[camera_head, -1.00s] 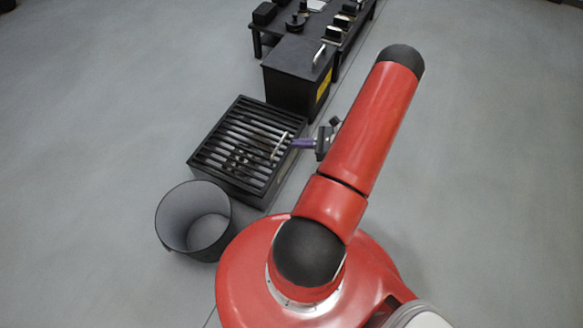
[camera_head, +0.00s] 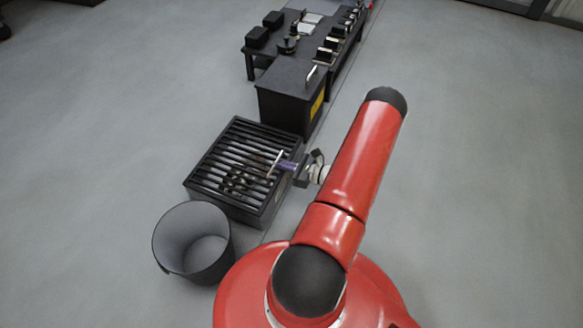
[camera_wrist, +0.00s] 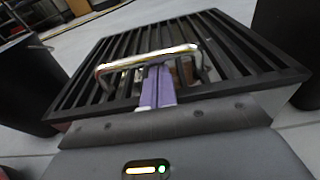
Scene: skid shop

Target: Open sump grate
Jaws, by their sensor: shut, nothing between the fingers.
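The sump grate (camera_head: 232,150) is a black slatted panel lying flat and closed on a dark box-like sump (camera_head: 258,212). A silver bar handle (camera_head: 274,164) stands on the grate's right side. In the wrist view the handle (camera_wrist: 150,57) arches over the slats of the grate (camera_wrist: 230,38). My gripper (camera_head: 283,165) has purple fingers and is right at the handle. In the wrist view the gripper's fingers (camera_wrist: 157,88) are together, with their tips under or against the handle bar; exact contact is hard to tell. Dark items show through the slats.
A grey open bin (camera_head: 192,242) stands in front of the sump. A black cabinet (camera_head: 285,90) with a silver handle is just behind it. A low black table (camera_head: 335,45) with several items stands farther back. The floor left and right is clear.

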